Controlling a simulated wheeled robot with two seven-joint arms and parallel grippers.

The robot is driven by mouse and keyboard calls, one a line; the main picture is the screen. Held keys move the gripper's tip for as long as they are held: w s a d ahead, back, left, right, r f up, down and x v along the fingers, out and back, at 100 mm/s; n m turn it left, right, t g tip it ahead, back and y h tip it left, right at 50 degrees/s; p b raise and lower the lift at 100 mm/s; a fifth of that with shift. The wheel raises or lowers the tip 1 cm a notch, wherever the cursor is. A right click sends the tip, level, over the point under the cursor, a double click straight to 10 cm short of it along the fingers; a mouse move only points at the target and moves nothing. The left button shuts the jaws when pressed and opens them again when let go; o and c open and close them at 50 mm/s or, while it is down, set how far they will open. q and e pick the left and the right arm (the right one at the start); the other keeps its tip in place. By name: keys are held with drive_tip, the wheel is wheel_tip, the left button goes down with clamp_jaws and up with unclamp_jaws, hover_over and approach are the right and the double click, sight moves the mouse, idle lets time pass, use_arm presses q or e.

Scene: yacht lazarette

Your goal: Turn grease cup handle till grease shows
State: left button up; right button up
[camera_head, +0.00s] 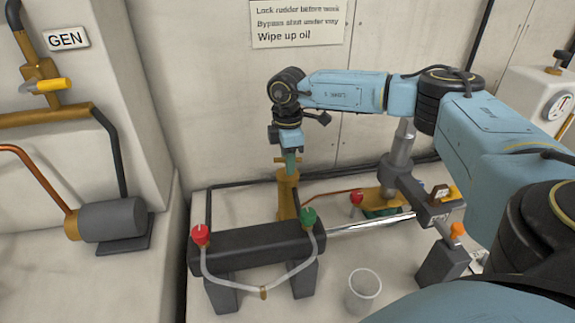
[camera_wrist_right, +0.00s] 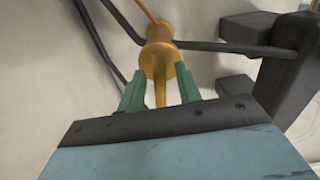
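A brass fitting that looks like the grease cup (camera_head: 287,187) stands behind the dark crossbar unit in the head view. In the right wrist view the brass cup (camera_wrist_right: 158,52) has a round body and a narrow bar pointing toward my gripper. My right gripper (camera_head: 290,160) is over the top of it, pointing down. In the right wrist view the green fingers of the right gripper (camera_wrist_right: 159,72) stand apart, one on each side of the bar, with visible gaps. No grease can be made out. My left gripper is out of view.
The dark crossbar unit (camera_head: 252,248) carries red and green caps and a clear hose, close in front of the cup. A clear cup (camera_head: 363,288) stands at the front. A steel rod (camera_head: 370,224) and orange-knobbed dark block (camera_head: 441,262) are to the right.

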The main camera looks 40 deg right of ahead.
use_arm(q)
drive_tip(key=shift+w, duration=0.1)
use_arm(e)
drive_tip(key=shift+f, duration=0.8)
clamp_jaws()
drive_tip(key=shift+a+r+n+p, duration=0.1)
drive_tip(key=shift+r+n+p, duration=0.1)
drive_tip(key=shift+n+p, duration=0.45)
drive_tip(key=shift+n, duration=0.25)
drive_tip(key=shift+f+p, duration=0.1)
drive_tip(key=shift+p, duration=0.3)
drive_tip(key=shift+c, duration=0.7)
unclamp_jaws()
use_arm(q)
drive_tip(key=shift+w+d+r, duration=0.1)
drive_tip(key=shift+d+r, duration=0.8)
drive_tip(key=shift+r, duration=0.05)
use_arm(e)
drive_tip(key=shift+o, duration=0.7)
